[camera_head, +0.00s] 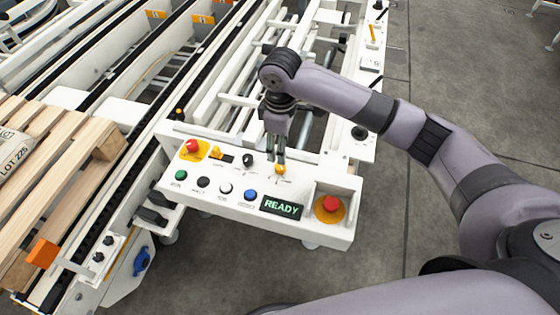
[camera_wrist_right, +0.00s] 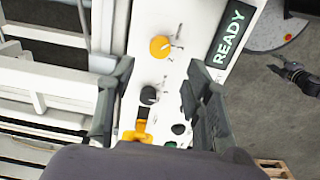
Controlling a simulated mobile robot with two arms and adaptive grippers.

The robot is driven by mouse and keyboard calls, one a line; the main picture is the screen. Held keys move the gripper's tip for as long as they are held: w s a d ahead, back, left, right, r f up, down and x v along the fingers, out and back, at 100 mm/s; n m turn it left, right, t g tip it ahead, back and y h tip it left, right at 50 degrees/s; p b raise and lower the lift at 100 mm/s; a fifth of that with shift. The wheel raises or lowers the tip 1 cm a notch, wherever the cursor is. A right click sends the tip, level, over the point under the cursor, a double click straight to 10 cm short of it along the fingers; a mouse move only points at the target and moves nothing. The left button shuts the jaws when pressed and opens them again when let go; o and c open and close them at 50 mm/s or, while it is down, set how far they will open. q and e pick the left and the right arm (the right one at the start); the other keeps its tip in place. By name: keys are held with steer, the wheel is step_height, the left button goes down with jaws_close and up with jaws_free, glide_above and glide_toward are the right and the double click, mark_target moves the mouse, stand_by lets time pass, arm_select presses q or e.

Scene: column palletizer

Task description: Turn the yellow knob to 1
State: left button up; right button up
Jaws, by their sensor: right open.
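The yellow knob (camera_head: 280,169) sits on the sloped white control panel (camera_head: 215,203), near its upper middle. In the right wrist view the yellow knob (camera_wrist_right: 160,46) shows a small white pointer mark toward the upper right, with small position labels beside it. My right gripper (camera_head: 275,154) points down just above and behind the knob. Its fingers (camera_wrist_right: 160,76) are apart and empty, with the knob beyond the tips and no visible contact. A dark gripper-like part (camera_wrist_right: 297,76) at the right edge of the wrist view may be my left gripper; its jaws are unclear.
A black knob (camera_head: 248,160) and a yellow-and-red switch (camera_head: 194,150) sit left of the yellow knob. Several round buttons, a READY display (camera_head: 282,207) and a red emergency button (camera_head: 330,204) are nearer. A wooden pallet (camera_head: 60,150) lies at left; floor is clear at right.

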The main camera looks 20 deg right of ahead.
mark_target(280, 166)
step_height(280, 166, down, 6)
steer(key=shift+f, duration=1)
arm_select(q)
steer(key=shift+w+d+r, duration=0.1)
steer(key=shift+w+r, duration=0.05)
steer(key=shift+w, duration=1.1)
arm_select(e)
jaws_close()
